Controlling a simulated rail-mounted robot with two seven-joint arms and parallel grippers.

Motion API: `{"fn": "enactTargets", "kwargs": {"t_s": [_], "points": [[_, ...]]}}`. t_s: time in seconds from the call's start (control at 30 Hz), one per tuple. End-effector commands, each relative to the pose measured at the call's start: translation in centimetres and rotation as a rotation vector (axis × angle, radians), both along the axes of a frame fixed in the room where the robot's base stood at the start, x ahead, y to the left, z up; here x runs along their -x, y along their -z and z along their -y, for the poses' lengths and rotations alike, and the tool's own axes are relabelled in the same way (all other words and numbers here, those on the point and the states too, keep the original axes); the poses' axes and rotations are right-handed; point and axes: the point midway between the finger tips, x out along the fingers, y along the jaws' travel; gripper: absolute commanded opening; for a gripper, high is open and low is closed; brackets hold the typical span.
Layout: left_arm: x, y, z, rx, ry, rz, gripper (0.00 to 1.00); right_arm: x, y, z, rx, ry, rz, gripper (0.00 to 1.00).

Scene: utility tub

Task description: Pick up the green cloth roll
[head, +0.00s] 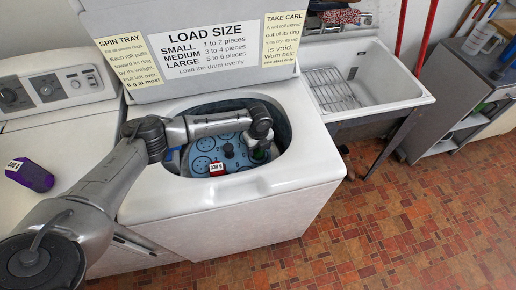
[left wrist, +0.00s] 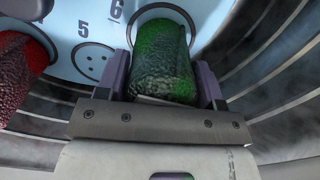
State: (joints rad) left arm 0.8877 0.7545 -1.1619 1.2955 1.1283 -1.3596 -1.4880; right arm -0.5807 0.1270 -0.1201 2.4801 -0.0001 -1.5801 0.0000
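The green cloth roll (left wrist: 163,62) is between the two purple fingers of my left gripper (left wrist: 164,82) in the left wrist view. The fingers lie close along both its sides; I cannot tell whether they press on it. Its far end overlaps a printed ring on the pale blue spin tray (left wrist: 92,32). In the head view only a bit of the green roll (head: 259,155) shows below my left gripper (head: 260,146), inside the washer tub. The hand hides most of it. My right gripper is not in view.
A red roll (left wrist: 22,68) stands left of the gripper, by ring 5; in the head view the red roll (head: 217,169) bears a weight label. The tub wall (left wrist: 265,75) curves close on the right. The washer's white rim (head: 300,160) surrounds the opening. A purple object (head: 30,175) sits at the left.

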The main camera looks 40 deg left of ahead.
Motion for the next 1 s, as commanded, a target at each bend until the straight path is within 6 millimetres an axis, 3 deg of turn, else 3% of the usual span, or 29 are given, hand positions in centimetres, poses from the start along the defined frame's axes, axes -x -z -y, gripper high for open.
{"fn": "enactTargets", "kwargs": {"t_s": [0.3,0.57,0.67,1.0], "points": [[0.0,0.0,0.0,0.0,0.0,0.0,0.31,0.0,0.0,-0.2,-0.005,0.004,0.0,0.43],[0.0,-0.3,0.0,0.0,0.0,0.001,0.29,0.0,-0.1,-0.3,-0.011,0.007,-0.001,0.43],[-0.1,-1.2,0.0,0.001,0.001,0.003,0.29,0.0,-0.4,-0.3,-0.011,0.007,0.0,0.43],[-0.1,-7.0,0.0,0.002,0.0,0.004,0.29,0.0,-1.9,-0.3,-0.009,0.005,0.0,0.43]]}}
